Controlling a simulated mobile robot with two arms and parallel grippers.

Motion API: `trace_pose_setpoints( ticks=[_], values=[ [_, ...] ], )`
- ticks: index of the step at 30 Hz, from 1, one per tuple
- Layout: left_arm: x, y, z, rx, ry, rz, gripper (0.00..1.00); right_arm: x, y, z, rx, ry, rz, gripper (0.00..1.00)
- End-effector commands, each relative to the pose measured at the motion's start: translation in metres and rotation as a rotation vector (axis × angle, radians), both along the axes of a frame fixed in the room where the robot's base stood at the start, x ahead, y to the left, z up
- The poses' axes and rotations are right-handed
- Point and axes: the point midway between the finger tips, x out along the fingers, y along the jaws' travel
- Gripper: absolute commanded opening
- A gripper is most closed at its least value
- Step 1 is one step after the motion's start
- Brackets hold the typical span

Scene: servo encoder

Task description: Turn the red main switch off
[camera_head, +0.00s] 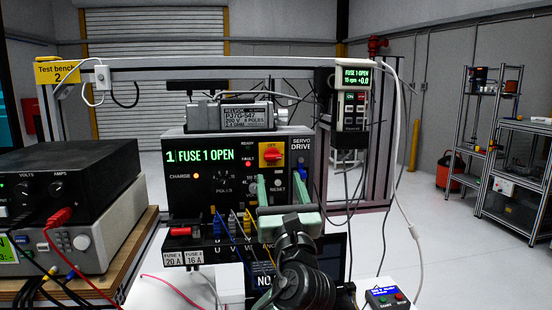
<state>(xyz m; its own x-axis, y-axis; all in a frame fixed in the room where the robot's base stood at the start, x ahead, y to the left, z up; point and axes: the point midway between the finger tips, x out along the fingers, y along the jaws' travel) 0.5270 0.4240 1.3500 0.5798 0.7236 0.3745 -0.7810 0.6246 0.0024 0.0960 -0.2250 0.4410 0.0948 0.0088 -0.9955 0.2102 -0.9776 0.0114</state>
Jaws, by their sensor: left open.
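The red main switch (270,157) sits on a yellow plate at the upper right of the servo drive's dark front panel (200,195). Small lettering shows at the top of the plate; the knob's exact position is too small to tell. My left gripper (279,182) is open and empty, its two pale green fingers pointing at the panel just below the switch. The fingers look apart from the switch and partly cover the lower right controls. The drive's display (208,155) reads "FUSE 1 OPEN". My right gripper is not in view.
Coloured cables (235,228) hang from the drive's lower terminals, left of my gripper. A handheld unit (351,100) hangs on the frame at upper right. Power supplies (75,185) stand at left. A small button box (386,297) lies at lower right.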

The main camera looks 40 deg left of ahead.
Motion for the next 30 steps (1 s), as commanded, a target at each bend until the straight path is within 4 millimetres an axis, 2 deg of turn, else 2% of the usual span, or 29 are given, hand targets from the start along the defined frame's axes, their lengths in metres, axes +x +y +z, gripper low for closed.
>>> trace_pose_setpoints(
  ticks=[6, 12, 15, 26, 27, 30],
  values=[
    [0.014, 0.019, 0.013, 0.002, 0.001, 0.003, 0.6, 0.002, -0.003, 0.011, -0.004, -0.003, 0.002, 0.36],
    [0.033, 0.042, 0.025, 0.001, 0.0, 0.003, 0.6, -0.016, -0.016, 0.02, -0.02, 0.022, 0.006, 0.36],
    [0.039, 0.05, 0.028, 0.001, -0.001, 0.003, 0.6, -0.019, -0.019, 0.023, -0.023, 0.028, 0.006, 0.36],
    [0.044, 0.056, 0.029, 0.0, -0.001, 0.0, 0.6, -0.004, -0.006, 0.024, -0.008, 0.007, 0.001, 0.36],
    [0.044, 0.056, 0.029, 0.0, -0.001, 0.0, 0.57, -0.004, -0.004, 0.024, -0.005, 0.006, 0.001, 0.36],
    [0.044, 0.056, 0.029, 0.0, -0.001, 0.0, 0.29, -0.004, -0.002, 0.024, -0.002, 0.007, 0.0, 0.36]
  ],
)
